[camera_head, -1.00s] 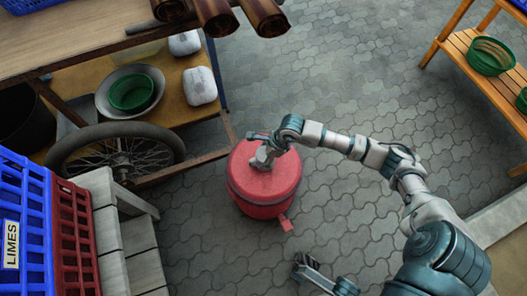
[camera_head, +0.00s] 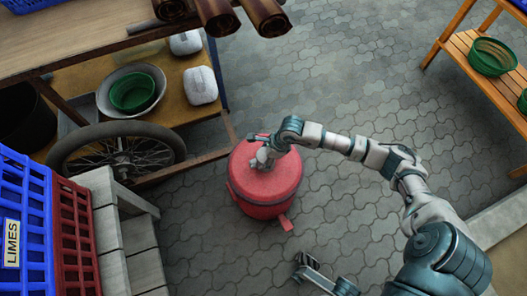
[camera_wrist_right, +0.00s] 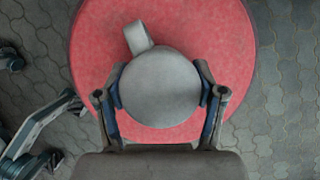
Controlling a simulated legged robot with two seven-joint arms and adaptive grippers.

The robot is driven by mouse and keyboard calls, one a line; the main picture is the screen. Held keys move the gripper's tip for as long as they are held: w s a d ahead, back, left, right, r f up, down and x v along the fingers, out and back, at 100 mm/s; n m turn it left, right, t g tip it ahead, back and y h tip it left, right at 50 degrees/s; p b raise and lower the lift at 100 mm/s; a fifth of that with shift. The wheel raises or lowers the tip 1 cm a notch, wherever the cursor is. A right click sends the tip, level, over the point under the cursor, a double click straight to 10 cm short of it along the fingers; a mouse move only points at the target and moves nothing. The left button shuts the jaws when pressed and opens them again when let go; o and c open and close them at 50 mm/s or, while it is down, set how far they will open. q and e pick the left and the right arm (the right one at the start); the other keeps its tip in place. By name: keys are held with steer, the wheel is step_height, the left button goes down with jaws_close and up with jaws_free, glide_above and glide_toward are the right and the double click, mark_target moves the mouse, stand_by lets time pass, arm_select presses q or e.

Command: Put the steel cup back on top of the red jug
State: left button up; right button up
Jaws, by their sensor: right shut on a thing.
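The red jug (camera_head: 278,187) stands on the paving in the middle of the head view. Its round red top also fills much of the right wrist view (camera_wrist_right: 95,45). The steel cup (camera_wrist_right: 160,85) shows from above in the right wrist view, grey and round, with its handle pointing up and left. My right gripper (camera_wrist_right: 160,92) is shut on the cup, one finger on each side. In the head view the right gripper (camera_head: 262,158) is over the jug's top; whether the cup touches the lid is hard to tell. My left gripper (camera_head: 303,266) shows only partly at the bottom.
A wooden cart (camera_head: 90,45) with a wheel, bowls and white containers stands at the left. Blue (camera_head: 28,215) and red crates sit lower left beside grey wooden steps (camera_head: 135,240). An orange bench (camera_head: 470,75) with green baskets is at upper right. Paving between is clear.

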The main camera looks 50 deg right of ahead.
steer(key=shift+f, duration=0.2)
steer(key=o, duration=1.2)
steer(key=shift+o, duration=0.3)
